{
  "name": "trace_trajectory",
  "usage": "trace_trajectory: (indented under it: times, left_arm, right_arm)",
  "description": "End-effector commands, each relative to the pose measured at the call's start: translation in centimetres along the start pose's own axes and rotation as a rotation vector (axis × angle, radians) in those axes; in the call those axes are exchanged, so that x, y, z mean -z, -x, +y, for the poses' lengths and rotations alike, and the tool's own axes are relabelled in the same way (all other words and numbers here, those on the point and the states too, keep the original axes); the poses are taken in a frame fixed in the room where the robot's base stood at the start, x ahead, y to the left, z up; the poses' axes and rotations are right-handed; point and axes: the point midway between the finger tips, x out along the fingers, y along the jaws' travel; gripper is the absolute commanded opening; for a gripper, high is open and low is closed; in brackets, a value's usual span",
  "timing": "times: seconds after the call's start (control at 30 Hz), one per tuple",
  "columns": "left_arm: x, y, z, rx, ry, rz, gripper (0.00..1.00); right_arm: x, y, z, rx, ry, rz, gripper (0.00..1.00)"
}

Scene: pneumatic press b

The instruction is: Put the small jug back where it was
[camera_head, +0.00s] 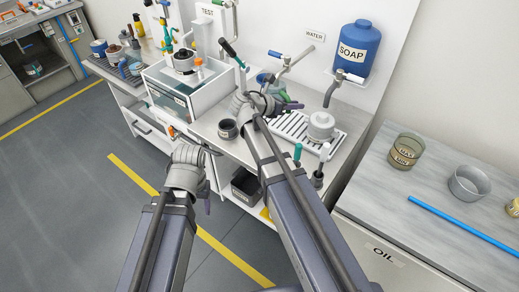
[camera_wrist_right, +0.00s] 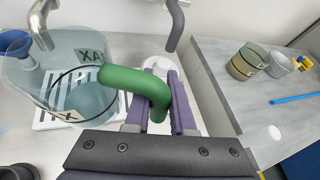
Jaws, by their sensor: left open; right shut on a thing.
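The small jug (camera_wrist_right: 88,98) is clear bluish plastic with a green handle (camera_wrist_right: 130,80). My right gripper (camera_wrist_right: 158,100) is shut on that handle, its purple fingers on either side. In the head view the jug (camera_head: 266,77) is partly hidden behind my right gripper (camera_head: 284,102), near the slotted drain rack (camera_head: 292,128). My left gripper (camera_head: 208,174) is open and empty in front of the bench.
A metal tap (camera_wrist_right: 43,25) hangs close to the jug. The blue soap tank (camera_head: 357,47) is above. The oil bench (camera_head: 430,235) at right holds measuring cups (camera_head: 406,150).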

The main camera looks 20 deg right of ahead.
Motion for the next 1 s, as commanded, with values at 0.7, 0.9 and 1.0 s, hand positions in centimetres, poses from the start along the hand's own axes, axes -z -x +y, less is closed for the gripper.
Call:
trace_trajectory:
  times: [0.7, 0.9, 1.0]
  left_arm:
    - [0.6, -9.8, 0.9, 0.0, -0.001, 0.0, 0.63]
    - [0.6, -10.9, 1.0, 0.0, -0.001, 0.0, 0.63]
    - [0.7, -12.3, 1.2, 0.0, -0.001, 0.0, 0.63]
  right_arm:
    - [11.5, 4.4, 4.8, -0.142, -0.123, -0.043, 0.0]
    - [12.4, 4.0, 5.0, -0.142, -0.123, -0.043, 0.0]
    - [13.7, 3.4, 5.2, -0.141, -0.123, -0.043, 0.0]
